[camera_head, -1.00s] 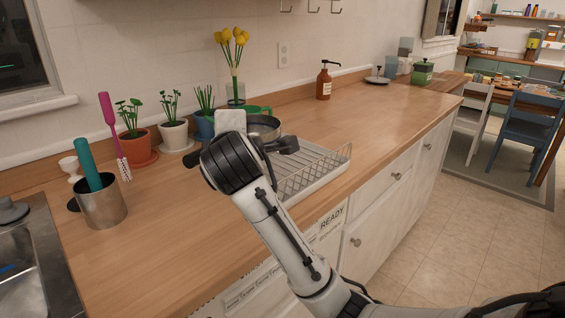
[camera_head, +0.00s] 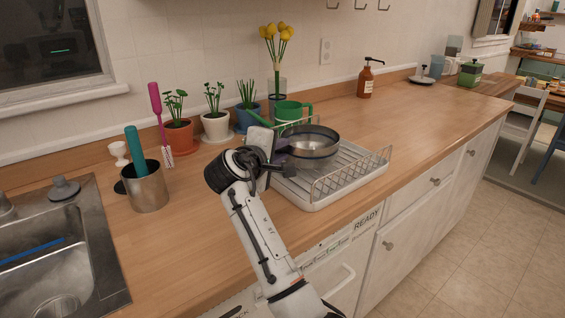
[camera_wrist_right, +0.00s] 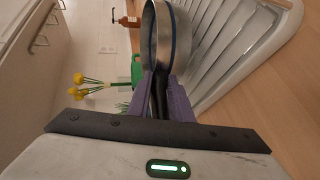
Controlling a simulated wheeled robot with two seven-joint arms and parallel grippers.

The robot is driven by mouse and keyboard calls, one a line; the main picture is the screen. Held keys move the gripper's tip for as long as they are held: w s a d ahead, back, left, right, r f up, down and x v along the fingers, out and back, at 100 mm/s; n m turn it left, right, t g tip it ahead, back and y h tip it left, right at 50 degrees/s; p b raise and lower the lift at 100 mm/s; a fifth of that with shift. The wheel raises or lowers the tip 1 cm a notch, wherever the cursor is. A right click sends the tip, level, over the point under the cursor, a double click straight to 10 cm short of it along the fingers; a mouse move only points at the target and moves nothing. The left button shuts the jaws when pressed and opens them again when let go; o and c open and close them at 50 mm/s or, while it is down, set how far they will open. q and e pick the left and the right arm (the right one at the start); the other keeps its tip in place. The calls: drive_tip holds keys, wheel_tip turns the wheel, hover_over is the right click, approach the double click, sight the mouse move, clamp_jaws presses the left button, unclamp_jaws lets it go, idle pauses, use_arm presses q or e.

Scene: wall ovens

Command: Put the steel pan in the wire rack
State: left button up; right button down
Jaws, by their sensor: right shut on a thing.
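The steel pan (camera_head: 312,147) is a round, shiny pan over the left back part of the white wire rack (camera_head: 375,172) on the counter. I cannot tell whether its base touches the rack. My right gripper (camera_head: 279,153) is at the left of the pan, shut on its handle. In the right wrist view the purple fingers of the right gripper (camera_wrist_right: 158,100) close on the dark handle, and the pan (camera_wrist_right: 150,35) extends beyond them. The rack (camera_wrist_right: 235,45) shows beside the pan there. My left gripper is in neither view.
A steel utensil holder (camera_head: 146,190) and sink (camera_head: 60,260) are at left. The counter right of the rack is clear up to a soap bottle (camera_head: 366,79).

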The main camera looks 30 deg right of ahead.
wheel_tip(320, 180, down, 3)
drive_tip(key=shift+f, duration=0.1)
drive_tip(key=c, duration=2)
unclamp_jaws()
drive_tip(key=shift+f, duration=0.15)
drive_tip(key=o, duration=0.3)
drive_tip(key=shift+o, duration=0.6)
